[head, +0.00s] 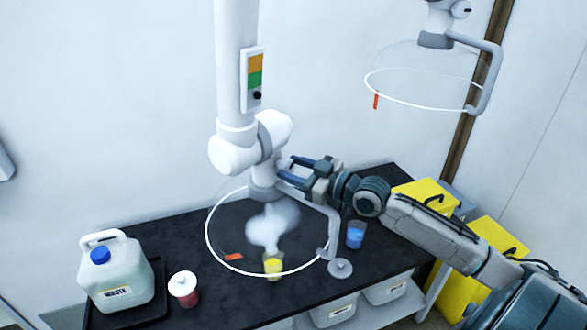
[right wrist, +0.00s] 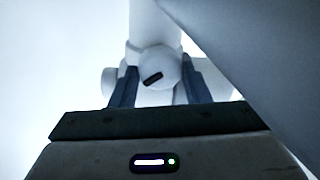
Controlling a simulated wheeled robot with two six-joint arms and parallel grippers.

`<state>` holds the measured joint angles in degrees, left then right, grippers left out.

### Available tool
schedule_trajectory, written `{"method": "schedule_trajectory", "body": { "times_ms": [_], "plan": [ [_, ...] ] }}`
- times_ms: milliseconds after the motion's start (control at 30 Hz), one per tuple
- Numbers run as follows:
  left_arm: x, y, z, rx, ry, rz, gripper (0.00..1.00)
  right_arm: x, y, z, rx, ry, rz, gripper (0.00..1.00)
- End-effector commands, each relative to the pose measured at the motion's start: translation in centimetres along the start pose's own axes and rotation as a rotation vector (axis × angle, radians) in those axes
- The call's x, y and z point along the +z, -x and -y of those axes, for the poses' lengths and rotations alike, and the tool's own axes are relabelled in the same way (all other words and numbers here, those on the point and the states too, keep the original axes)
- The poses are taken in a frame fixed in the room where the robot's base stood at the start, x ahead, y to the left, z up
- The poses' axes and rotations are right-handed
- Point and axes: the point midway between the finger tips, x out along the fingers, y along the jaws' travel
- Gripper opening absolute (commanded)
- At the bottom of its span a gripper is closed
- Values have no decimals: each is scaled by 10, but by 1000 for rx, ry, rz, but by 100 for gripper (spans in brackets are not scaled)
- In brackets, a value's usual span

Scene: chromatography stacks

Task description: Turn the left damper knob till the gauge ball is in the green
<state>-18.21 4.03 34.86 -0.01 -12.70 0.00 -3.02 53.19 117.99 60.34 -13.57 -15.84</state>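The left extraction arm (head: 237,60) hangs over the bench with a gauge (head: 254,79) on its tube. The gauge has an orange band on top and a green band below it. Its black ball (head: 257,95) sits at the bottom, below the green. My right gripper (head: 284,170) is by the arm's lower joint, fingers open. In the right wrist view a round white damper knob (right wrist: 155,66) with a black slot mark (right wrist: 152,77) shows between the two fingers, with gaps on both sides. The mark is slightly tilted. My left gripper is not in view.
Below is a clear hood (head: 209,250) with white vapour and a yellow beaker (head: 273,266). A waste jug (head: 122,282), a red jar (head: 185,290) and a blue beaker (head: 355,236) stand on the black bench (head: 205,313). Another hood (head: 420,104) hangs at right.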

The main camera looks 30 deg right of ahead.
Motion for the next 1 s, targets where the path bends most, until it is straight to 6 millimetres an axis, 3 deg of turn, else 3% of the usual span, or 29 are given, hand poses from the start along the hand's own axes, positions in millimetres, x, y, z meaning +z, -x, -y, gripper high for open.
{"method": "schedule_trajectory", "body": {
  "times_ms": [100, 267, 400, 667, 1000],
  "plan": [
    [-2, 0, -2, 2, 1, -3, 65, 0, 0, 0, 0, 0, 1, 20],
    [-24, -8, 5, -6, -1, -31, 65, 3, 0, 1, -2, 36, 5, 20],
    [-37, -28, 9, -11, -2, -52, 65, 6, 0, 2, -5, 165, 19, 20],
    [-22, -57, 7, -12, -3, -35, 65, 3, 0, 2, -8, 375, 44, 20],
    [-15, -59, 4, -9, -2, -26, 65, -1, 0, 0, -8, 418, 53, 20]
  ]
}}
